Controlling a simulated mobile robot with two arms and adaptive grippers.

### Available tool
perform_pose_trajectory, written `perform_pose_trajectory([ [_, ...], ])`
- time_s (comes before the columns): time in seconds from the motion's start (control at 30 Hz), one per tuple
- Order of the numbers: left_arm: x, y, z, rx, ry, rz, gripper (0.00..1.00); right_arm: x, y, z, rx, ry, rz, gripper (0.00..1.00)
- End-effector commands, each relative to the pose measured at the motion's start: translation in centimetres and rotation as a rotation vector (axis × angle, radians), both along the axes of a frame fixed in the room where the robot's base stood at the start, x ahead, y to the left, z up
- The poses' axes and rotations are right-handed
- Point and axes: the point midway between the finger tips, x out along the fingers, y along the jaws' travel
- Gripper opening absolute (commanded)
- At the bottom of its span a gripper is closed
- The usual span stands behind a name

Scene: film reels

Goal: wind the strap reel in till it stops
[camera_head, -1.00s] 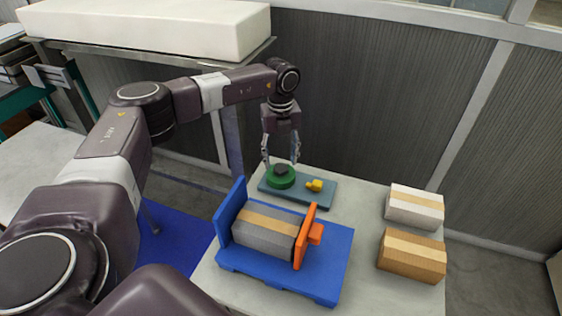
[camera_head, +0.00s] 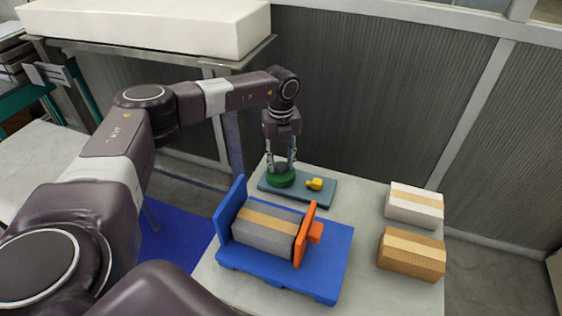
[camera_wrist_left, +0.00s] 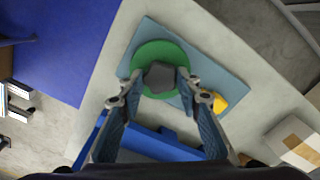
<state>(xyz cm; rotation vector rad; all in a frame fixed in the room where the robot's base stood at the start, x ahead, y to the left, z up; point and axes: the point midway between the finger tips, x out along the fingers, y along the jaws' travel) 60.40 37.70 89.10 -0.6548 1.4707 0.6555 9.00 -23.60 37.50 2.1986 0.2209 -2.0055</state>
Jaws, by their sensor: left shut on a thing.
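The strap reel is a green disc (camera_head: 280,180) with a dark grey knob on top, on a blue-grey plate (camera_head: 312,200) at the back of the table. My left gripper (camera_head: 281,167) points down over the reel. It is shut on the grey knob (camera_wrist_left: 159,77), with a finger on each side of it in the left wrist view. The green disc (camera_wrist_left: 150,56) shows around the knob there. A small yellow part (camera_head: 315,184) sits on the same plate, right of the reel. My right gripper is not in view.
A blue cradle (camera_head: 325,270) with an orange end plate (camera_head: 304,236) holds a grey box (camera_head: 264,238) in front of the reel plate. A white box (camera_head: 413,212) and a brown box (camera_head: 411,262) stand at the right. A dark ribbed wall is behind.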

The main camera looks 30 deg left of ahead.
Motion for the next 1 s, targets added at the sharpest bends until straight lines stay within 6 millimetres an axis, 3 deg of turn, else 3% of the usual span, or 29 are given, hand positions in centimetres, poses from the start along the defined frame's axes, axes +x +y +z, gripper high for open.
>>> perform_pose_trajectory([
  [0.37, 0.0, 0.0, 0.0, -0.001, -0.001, -0.130, 0.07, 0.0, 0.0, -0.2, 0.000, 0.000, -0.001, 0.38],
  [1.0, 0.1, 0.0, 0.0, -0.001, -0.004, -0.714, 0.07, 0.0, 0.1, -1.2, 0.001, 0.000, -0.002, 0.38],
])
